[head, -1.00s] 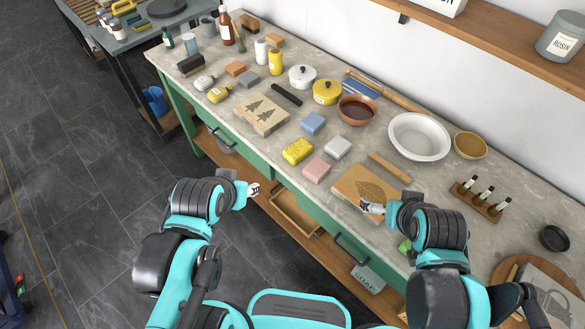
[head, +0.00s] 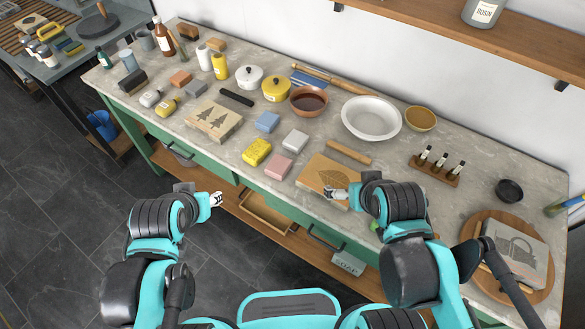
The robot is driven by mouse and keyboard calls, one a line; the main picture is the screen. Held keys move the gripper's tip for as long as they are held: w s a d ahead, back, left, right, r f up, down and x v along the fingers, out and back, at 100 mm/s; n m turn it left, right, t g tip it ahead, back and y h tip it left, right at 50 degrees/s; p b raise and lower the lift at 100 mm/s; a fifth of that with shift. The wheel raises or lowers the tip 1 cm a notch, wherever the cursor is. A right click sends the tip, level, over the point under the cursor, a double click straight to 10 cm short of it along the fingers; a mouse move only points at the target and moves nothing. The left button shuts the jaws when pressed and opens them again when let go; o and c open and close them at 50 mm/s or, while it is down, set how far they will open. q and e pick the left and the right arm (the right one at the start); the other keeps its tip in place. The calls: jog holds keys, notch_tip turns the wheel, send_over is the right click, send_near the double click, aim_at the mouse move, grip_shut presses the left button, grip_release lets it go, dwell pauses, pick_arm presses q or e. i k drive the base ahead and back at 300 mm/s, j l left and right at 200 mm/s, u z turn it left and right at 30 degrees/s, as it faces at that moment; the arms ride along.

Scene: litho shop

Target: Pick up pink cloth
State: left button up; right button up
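The pink cloth (head: 279,166) is a small folded-looking block lying on the grey bench top near its front edge, just right of the yellow sponge-like block (head: 257,151). My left gripper (head: 217,199) is in front of the bench, left of the pink cloth and apart from it. My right gripper (head: 328,193) is over the front part of the leaf-carved wooden block (head: 330,172), right of the pink cloth. Both grippers are small in view, and their finger gaps are hard to make out. Neither touches the pink cloth.
A blue block (head: 267,122) and a whitish block (head: 295,141) lie behind the pink cloth. A tree-carved block (head: 214,119) is to the left. A white basin (head: 372,117) and brown bowl (head: 309,101) stand farther back.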

aim_at(279, 167)
jog(key=i+j+z, duration=0.15)
jog(key=j+z, duration=0.15)
jog(key=i+j+z, duration=0.15)
jog(key=j+z, duration=0.15)
jog(key=i+j+z, duration=0.1)
jog(key=j+z, duration=0.2)
jog(key=j, duration=0.15)
jog(key=j+z, duration=0.35)
jog(key=i+j, duration=0.05)
